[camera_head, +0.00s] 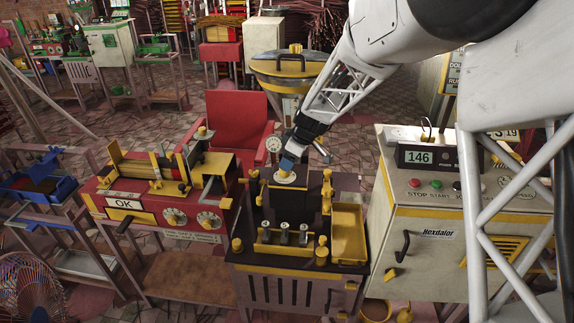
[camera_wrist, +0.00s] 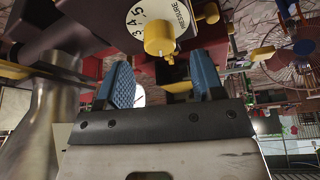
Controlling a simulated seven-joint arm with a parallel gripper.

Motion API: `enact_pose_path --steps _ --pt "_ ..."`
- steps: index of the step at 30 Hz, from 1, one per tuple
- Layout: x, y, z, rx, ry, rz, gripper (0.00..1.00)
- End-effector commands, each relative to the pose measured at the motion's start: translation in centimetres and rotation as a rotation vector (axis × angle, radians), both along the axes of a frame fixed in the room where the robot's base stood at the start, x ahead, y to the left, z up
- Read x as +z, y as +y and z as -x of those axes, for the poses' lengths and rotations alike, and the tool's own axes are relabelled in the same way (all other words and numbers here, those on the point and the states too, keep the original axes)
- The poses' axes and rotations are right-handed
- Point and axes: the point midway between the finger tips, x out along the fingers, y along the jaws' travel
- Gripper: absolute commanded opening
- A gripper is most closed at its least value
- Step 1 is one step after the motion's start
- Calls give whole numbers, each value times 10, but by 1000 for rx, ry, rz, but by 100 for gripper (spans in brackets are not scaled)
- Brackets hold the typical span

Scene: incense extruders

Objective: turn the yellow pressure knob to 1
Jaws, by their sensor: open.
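The yellow pressure knob (camera_wrist: 159,42) sits on a round white dial (camera_wrist: 150,22) marked PRESSURE, with 3, 4 and 5 readable in the wrist view. The rest of the scale is cut off or hidden, and I cannot tell which number the knob points at. In the head view the white dial (camera_head: 285,179) is on the dark machine, with my gripper (camera_head: 287,165) right over it. In the wrist view my gripper (camera_wrist: 163,76) has its blue fingers apart with nothing between them. The knob appears just beyond the fingertips, in line with the gap.
The dark machine has a yellow tray (camera_head: 348,232) and several metal pegs at its front. A red machine (camera_head: 150,190) with two more dials stands left. A cream cabinet (camera_head: 430,240) with a display reading 146 stands right. A pressure gauge (camera_head: 273,144) is close to my gripper.

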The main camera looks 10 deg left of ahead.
Motion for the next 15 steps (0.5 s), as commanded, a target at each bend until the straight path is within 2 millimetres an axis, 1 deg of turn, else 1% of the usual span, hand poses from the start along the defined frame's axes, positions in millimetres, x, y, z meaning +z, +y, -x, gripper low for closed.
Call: enact_pose_path --steps 1,3,6,10,15 --pt "7 -3 0 -1 -2 -1 62" --pt "16 -6 2 0 -3 -1 62" --pt "25 -10 2 0 -1 -1 62" --pt "34 -13 3 0 0 0 62" --pt "37 -15 4 0 0 0 62"
